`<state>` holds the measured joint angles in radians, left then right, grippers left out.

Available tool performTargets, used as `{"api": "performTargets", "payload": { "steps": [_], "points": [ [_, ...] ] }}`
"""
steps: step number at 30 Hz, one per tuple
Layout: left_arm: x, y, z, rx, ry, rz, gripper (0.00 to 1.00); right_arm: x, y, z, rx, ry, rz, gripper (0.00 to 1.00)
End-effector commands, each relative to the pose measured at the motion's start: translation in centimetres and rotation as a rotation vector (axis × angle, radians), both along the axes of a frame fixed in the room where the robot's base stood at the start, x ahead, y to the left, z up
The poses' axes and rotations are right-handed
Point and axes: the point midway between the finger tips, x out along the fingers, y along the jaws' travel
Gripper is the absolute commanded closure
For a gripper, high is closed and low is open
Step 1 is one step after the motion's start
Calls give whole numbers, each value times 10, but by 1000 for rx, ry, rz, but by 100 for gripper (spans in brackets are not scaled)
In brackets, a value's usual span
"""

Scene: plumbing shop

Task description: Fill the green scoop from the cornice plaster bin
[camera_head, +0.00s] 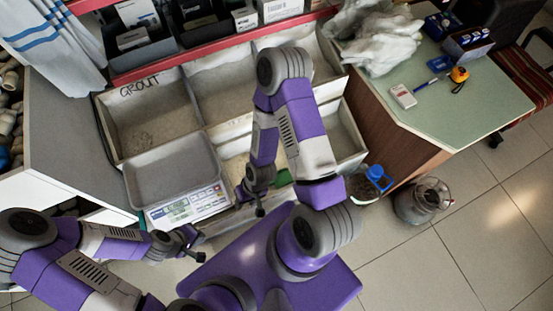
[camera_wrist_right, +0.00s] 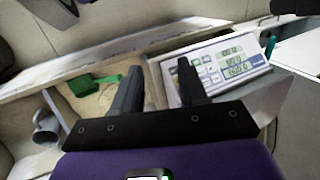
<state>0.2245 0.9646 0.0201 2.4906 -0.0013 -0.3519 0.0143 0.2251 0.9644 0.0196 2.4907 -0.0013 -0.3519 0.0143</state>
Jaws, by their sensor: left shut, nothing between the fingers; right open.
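The green scoop (camera_wrist_right: 90,83) lies in a front bin with pale powder (camera_wrist_right: 108,98) in the right wrist view. In the head view only a green sliver (camera_head: 283,178) of it shows beside my right arm. No cornice plaster label is readable, so I cannot tell which bin that is. My right gripper (camera_head: 251,203) is open and empty, near the front bins beside the scale; its fingers also show in the right wrist view (camera_wrist_right: 158,72), apart from the scoop. My left gripper (camera_head: 192,245) is shut and empty in front of the scale.
A scale (camera_head: 188,206) with a grey tray (camera_head: 172,170) stands at the bins' front left. A bin marked GROUT (camera_head: 150,112) is behind it. A grey cup-like thing (camera_wrist_right: 45,124) sits left of the scoop. A counter (camera_head: 440,100) and a metal canister (camera_head: 422,201) are at the right.

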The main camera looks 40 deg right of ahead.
Motion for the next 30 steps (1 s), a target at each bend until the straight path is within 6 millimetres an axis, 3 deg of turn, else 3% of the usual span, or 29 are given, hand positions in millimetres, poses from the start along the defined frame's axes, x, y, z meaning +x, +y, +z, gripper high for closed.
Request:
{"api": "performTargets", "payload": {
  "steps": [2,5,8,15,21,25,30],
  "points": [
    [0,0,0,0,0,1,100,0,0,0,0,1,0,56],
    [0,0,-1,0,0,1,100,1,-2,-4,-9,9,-17,41],
    [0,0,-4,0,0,1,100,8,-11,-23,-50,51,-105,39],
    [0,0,-22,0,0,1,100,41,-69,-122,-277,222,-648,39],
    [0,0,-34,0,0,1,100,74,-111,-191,-397,253,-1142,39],
    [0,0,-39,0,0,1,100,93,-124,-216,-407,234,-1357,39],
    [0,0,-41,0,0,0,100,107,-130,-229,-396,214,-1491,39]
  ]
}}
